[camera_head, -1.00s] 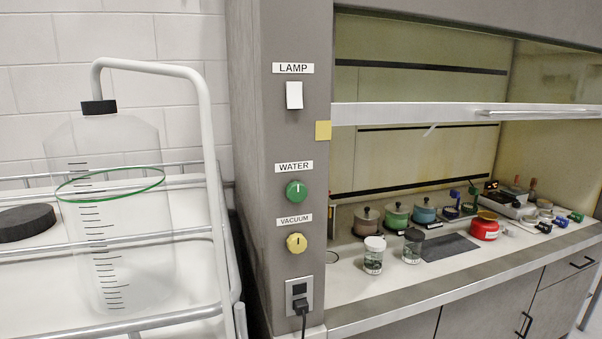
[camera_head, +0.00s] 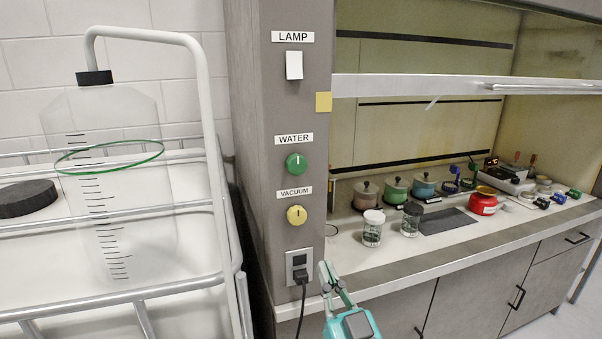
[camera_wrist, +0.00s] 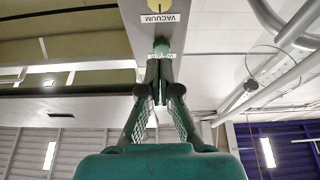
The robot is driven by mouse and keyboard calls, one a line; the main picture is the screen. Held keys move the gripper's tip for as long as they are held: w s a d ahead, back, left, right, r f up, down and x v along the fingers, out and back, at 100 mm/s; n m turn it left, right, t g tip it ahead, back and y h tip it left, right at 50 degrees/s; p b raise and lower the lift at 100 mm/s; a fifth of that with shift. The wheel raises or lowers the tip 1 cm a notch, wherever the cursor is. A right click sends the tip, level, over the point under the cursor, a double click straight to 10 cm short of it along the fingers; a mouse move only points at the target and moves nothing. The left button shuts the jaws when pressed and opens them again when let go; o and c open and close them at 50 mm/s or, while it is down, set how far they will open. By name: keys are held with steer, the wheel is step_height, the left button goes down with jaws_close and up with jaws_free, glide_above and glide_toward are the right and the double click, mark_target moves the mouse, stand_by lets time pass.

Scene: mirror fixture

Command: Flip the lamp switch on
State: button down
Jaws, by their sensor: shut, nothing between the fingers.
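The lamp switch (camera_head: 294,65) is a white rocker on the grey fume hood post, just under the LAMP label (camera_head: 293,37). My gripper (camera_head: 324,268) is teal and shows at the bottom of the head view, well below the switch and near the socket. Its fingers point up. In the wrist view my gripper (camera_wrist: 160,64) has its fingers together with nothing between them. There the post runs up behind the fingertips, with the yellow vacuum knob (camera_wrist: 160,6) at the top. The fingertips partly cover a label below the green knob (camera_wrist: 161,46). The lamp switch cannot be made out in the wrist view.
On the same post are the green water knob (camera_head: 296,162), the yellow vacuum knob (camera_head: 297,215) and a socket (camera_head: 299,266) with a black plug. A cart with a large clear bottle (camera_head: 110,190) stands left. The hood counter (camera_head: 400,262) holds jars and pots.

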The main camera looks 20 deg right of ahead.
steer(key=w+r+t, duration=0.3)
steer(key=r, duration=2.1)
steer(key=shift+r, duration=0.2)
glide_toward(296, 69)
step_height(296, 69, up, 4)
steer(key=shift+w+f, duration=0.2)
steer(key=shift+w, duration=2.25)
